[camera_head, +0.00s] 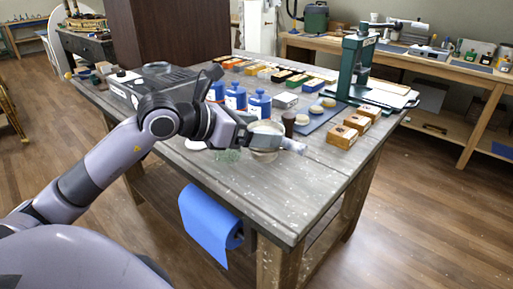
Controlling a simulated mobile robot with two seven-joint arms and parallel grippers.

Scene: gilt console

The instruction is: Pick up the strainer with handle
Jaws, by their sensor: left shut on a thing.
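My left gripper (250,137) reaches in from the left, over the near part of the grey wooden table (290,200). It is shut on the strainer (266,128), a pale round bowl shape at the gripper's tip. A light, stubby part sticks out to the right of the bowl. The fingers hide part of the strainer, and I cannot tell whether it is clear of the tabletop. My right gripper is not in view.
Blue bottles (258,104) stand just behind the gripper. A dark cup (288,123), round pale discs and small wooden boxes (357,124) sit to the right. A green press (353,65) stands at the back right. The table's near right area is clear.

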